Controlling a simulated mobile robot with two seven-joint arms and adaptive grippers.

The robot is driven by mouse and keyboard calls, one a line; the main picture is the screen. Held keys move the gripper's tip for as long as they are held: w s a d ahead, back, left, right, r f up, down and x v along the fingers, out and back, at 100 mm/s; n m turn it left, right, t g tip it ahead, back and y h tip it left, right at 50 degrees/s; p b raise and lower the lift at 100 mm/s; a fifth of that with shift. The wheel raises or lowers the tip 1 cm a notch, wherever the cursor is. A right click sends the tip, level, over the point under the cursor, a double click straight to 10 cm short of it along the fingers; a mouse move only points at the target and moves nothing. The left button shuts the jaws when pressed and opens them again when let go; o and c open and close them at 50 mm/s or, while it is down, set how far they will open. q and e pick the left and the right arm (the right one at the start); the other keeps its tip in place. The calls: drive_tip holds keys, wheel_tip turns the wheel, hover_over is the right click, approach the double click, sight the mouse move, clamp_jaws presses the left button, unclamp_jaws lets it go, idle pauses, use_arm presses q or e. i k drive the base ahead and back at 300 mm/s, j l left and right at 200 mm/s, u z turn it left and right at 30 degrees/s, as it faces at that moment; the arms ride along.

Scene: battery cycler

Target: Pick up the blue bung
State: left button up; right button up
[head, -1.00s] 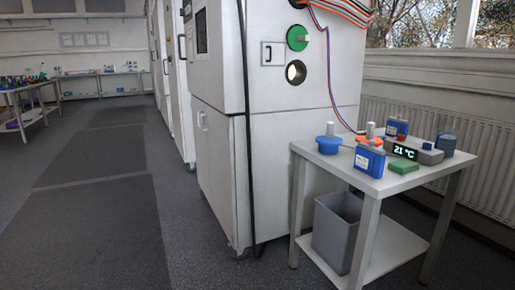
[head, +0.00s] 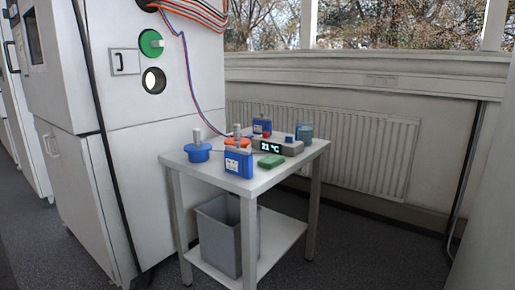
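The blue bung (head: 198,152) stands on the left part of the small metal table (head: 190,169). It is a round blue plug with a pale upright handle on top. It is fully visible and nothing holds it. Neither of my grippers shows in the head view.
Close to the bung are an orange bung (head: 237,142), a blue battery pack (head: 239,163), a display reading 21 °C (head: 271,147) and a green block (head: 271,161). A grey bin (head: 222,236) stands below. The cabinet (head: 110,70) has an open round port (head: 154,81). Floor is free at right.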

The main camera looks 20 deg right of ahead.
sight(198, 151)
drive_tip(key=i+j+z, duration=0.3)
drive_tip(key=j+z, duration=0.25)
drive_tip(key=i+j+z, duration=0.45)
drive_tip(key=j, duration=0.45)
drive_tip(key=j+z, duration=0.1)
drive_tip(key=j, duration=0.45)
